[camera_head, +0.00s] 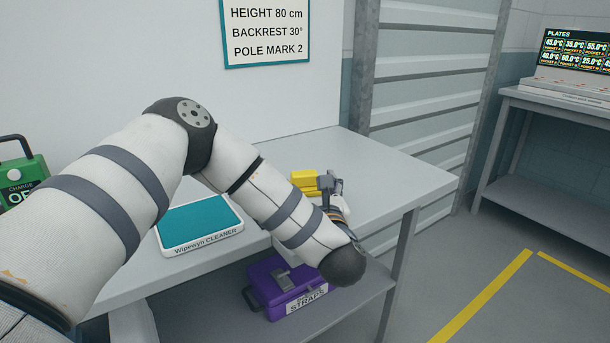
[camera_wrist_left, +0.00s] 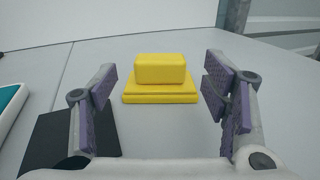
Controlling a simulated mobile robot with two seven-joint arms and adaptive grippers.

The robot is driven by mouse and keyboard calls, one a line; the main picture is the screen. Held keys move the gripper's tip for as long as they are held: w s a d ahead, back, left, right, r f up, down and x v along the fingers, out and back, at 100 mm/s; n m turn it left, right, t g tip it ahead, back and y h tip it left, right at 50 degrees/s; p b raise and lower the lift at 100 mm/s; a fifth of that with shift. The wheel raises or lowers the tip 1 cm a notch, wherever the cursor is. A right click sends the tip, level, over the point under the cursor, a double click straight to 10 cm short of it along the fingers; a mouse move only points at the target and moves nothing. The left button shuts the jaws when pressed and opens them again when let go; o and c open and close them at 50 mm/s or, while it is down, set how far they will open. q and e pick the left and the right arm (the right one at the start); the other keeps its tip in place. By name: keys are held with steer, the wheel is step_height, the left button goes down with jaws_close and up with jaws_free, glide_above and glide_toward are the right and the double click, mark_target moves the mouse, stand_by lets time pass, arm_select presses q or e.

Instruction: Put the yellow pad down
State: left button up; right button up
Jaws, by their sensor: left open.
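The yellow pad (camera_head: 302,180) rests on the grey tabletop, near its right part, partly hidden by my left gripper in the head view. In the left wrist view the yellow pad (camera_wrist_left: 160,70) shows as a raised block on a wider, flat yellow base. My left gripper (camera_head: 329,185) is open beside it. In the left wrist view the fingers of my left gripper (camera_wrist_left: 159,80) stand apart on either side of the pad, with a gap on both sides. My right gripper is not in view.
A teal-topped Wipewyn cleaner tray (camera_head: 200,222) lies on the table (camera_head: 382,168). A dark flat patch (camera_wrist_left: 60,138) shows beside the left finger. A purple straps box (camera_head: 290,286) sits on the lower shelf. The tabletop right of the pad is clear.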

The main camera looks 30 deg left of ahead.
arm_select(q)
steer(key=v, duration=0.5)
steer(key=shift+s+d+r+p, duration=0.3)
steer(key=shift+d+r+p, duration=0.05)
steer(key=shift+d+p, duration=0.15)
steer(key=shift+s+d, duration=0.15)
steer(key=shift+s, duration=0.1)
steer(key=shift+s+d+f, duration=0.1)
steer(key=shift+f, duration=0.15)
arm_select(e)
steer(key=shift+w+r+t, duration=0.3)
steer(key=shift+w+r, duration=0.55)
